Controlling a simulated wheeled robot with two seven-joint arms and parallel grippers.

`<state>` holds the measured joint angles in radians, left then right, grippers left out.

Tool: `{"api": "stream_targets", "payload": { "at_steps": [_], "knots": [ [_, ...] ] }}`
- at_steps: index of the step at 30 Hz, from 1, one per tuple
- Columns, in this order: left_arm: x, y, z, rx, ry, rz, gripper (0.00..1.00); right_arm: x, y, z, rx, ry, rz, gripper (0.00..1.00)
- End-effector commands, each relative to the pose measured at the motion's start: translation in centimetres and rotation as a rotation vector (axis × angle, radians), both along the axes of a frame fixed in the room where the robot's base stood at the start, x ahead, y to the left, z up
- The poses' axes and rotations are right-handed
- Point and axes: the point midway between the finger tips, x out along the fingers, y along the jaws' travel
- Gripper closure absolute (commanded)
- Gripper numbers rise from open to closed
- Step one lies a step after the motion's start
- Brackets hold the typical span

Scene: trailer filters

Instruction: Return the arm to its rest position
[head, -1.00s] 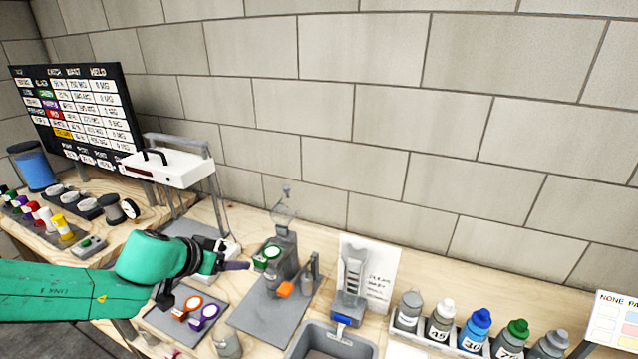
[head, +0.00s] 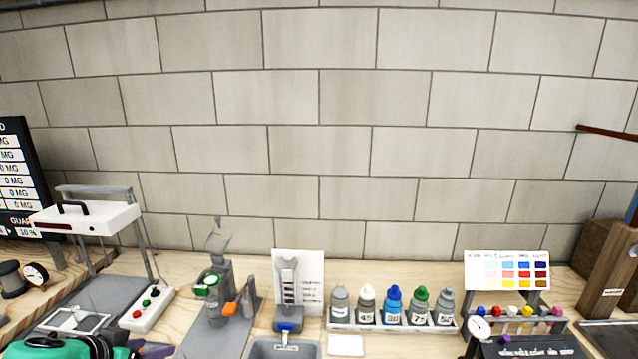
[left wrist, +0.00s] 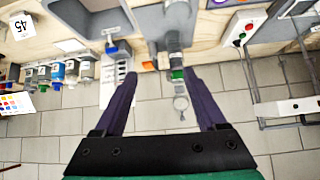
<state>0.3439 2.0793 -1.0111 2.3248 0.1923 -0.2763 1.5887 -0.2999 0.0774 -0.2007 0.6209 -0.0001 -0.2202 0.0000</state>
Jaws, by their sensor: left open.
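My left gripper (head: 130,347) is at the bottom left edge of the head view, with a green arm, dark wrist and purple finger partly cut off. In the left wrist view my left gripper (left wrist: 162,80) has its two purple fingers well apart with nothing between them. Beyond the fingers stands the grey device with a green-capped part (left wrist: 176,74), upside down in that view. The same grey device (head: 215,290) stands right of the gripper in the head view. My right gripper is not in view.
A white-topped press (head: 95,220) stands behind the gripper. To the right are a grey dispenser (head: 288,300), a sink (head: 258,350), a row of capped bottles (head: 393,305) and a colour chart (head: 507,272). A block wall closes the back.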

Motion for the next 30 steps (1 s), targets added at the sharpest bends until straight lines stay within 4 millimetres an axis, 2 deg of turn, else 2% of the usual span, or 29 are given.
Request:
{"api": "stream_targets", "payload": {
  "at_steps": [2, 8, 18, 20, 23, 26, 30],
  "knots": [
    [0.3, -1.5, -0.9, 0.003, 0.001, -0.038, 0.27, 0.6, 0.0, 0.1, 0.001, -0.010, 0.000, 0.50],
    [1.1, -6.3, -3.1, 0.022, -0.011, -0.149, 0.27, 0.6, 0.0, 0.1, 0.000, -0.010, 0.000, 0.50],
    [1.2, -17.0, -5.9, 0.050, -0.075, -0.309, 0.27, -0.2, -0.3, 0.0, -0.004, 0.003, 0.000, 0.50],
    [0.9, -18.3, -6.3, 0.056, -0.074, -0.303, 0.27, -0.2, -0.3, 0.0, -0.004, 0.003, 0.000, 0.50],
    [-0.2, -18.7, -7.1, 0.073, -0.037, -0.261, 0.27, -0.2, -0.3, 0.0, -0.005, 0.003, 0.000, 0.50],
    [-1.9, -17.5, -8.5, 0.089, 0.045, -0.207, 0.27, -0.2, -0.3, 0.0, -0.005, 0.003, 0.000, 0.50],
    [-5.2, -15.5, -11.0, 0.094, 0.189, -0.143, 0.27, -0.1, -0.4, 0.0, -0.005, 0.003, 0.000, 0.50]
  ]
}}
